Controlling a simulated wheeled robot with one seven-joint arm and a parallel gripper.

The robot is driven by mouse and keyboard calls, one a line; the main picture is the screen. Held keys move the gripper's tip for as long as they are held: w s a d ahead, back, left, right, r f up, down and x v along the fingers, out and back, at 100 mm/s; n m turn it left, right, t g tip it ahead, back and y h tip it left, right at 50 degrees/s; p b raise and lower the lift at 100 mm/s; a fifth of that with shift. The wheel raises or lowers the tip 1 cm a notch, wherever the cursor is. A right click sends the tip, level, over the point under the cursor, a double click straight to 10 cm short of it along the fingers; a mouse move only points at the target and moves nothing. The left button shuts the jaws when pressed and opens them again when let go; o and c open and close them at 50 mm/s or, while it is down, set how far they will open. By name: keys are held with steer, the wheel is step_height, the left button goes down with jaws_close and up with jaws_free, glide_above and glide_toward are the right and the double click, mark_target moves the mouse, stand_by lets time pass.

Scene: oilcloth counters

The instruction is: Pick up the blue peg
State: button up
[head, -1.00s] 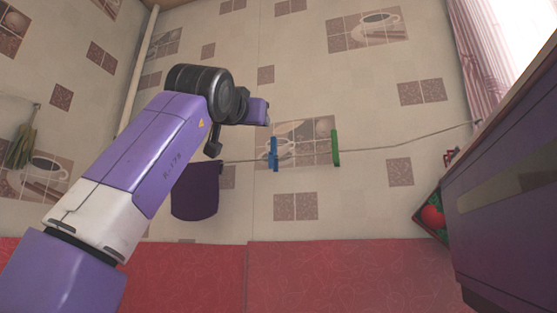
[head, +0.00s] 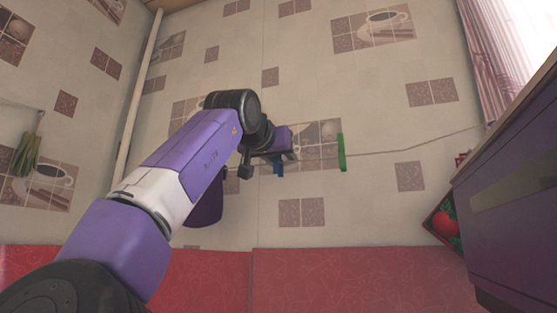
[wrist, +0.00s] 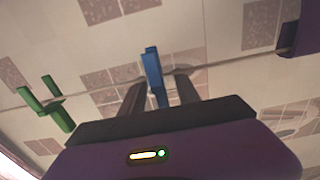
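The blue peg (head: 278,169) hangs on a thin line in front of the tiled wall, partly hidden behind my gripper (head: 287,156) in the head view. In the wrist view the blue peg (wrist: 152,66) stands roughly upright, its lower part showing between the two dark fingers. My gripper (wrist: 159,86) is open, with a gap on both sides of the peg. I see no finger touching it. Whether the peg is fully within the fingers' depth I cannot tell.
A green peg (head: 341,152) clips the same line (head: 400,147) to the right. A dark purple cloth (head: 206,208) hangs to the left, partly behind my arm. A box of red vegetables (head: 443,222) sits at right by the purple cabinet (head: 515,190). Red oilcloth (head: 350,272) lies below.

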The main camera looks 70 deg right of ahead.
steer(key=shift+w+d, duration=0.1)
steer(key=shift+d, duration=0.55)
jaws_close()
step_height(320, 180, up, 8)
steer(key=s+a+f+b, duration=0.1)
steer(key=a+b, duration=0.1)
steer(key=a, duration=1.8)
steer(key=shift+s, duration=0.3)
